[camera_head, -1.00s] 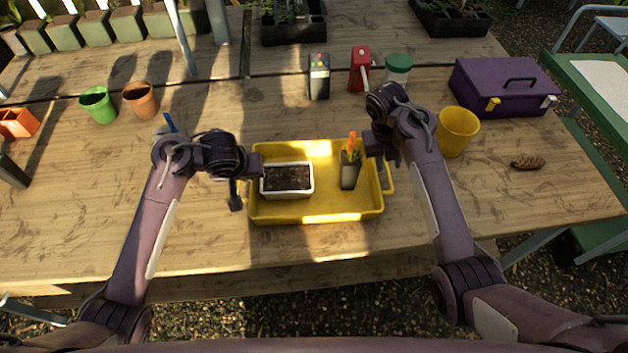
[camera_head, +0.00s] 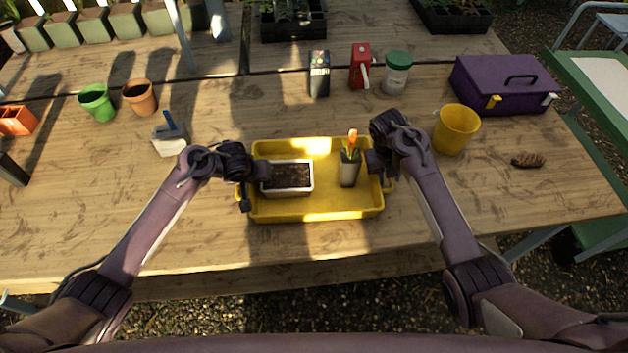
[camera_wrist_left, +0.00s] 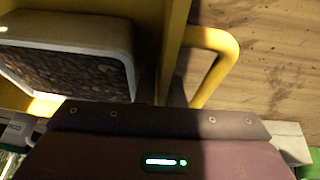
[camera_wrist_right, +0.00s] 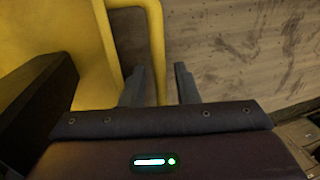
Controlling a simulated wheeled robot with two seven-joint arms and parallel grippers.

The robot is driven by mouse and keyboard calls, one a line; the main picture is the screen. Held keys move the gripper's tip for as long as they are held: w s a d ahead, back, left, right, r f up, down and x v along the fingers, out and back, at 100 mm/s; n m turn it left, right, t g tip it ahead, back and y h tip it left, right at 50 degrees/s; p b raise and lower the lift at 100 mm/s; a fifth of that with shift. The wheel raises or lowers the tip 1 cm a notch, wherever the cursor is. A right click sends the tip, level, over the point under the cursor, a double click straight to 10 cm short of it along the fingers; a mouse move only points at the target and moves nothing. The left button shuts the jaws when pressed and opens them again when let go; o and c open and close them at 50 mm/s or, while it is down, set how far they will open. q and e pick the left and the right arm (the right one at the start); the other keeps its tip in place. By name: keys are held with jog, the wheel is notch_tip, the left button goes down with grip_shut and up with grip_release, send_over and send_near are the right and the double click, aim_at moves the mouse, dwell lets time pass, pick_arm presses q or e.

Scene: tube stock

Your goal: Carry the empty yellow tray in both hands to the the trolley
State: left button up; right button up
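The yellow tray (camera_head: 330,207) lies on the wooden table and is not empty. It holds a white soil-filled planter (camera_head: 288,191) at left and a dark grey pot with a small plant and orange top (camera_head: 350,168) at right. My left gripper (camera_head: 253,187) is open at the tray's left end; its wrist view shows the left handle (camera_wrist_left: 218,65) and the planter (camera_wrist_left: 128,60) close by. My right gripper (camera_wrist_right: 160,85) is open at the right end, one finger on each side of the right handle (camera_wrist_right: 155,35), with a gap visible.
A yellow pot (camera_head: 457,130) and purple toolbox (camera_head: 500,82) stand right of the tray. A white container with a blue handle (camera_head: 170,138) stands left. A green-framed trolley (camera_head: 590,92) is at far right. The table front is clear.

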pick_arm(q)
jog(key=shift+c, duration=0.2)
pick_arm(e)
jog(key=shift+c, duration=0.2)
pick_arm(q)
grip_shut()
pick_arm(e)
jog(key=shift+c, duration=1.3)
grip_shut()
pick_arm(q)
jog(key=shift+r, duration=0.1)
pick_arm(e)
jog(key=shift+w+r, duration=0.1)
jog(key=shift+r, duration=0.05)
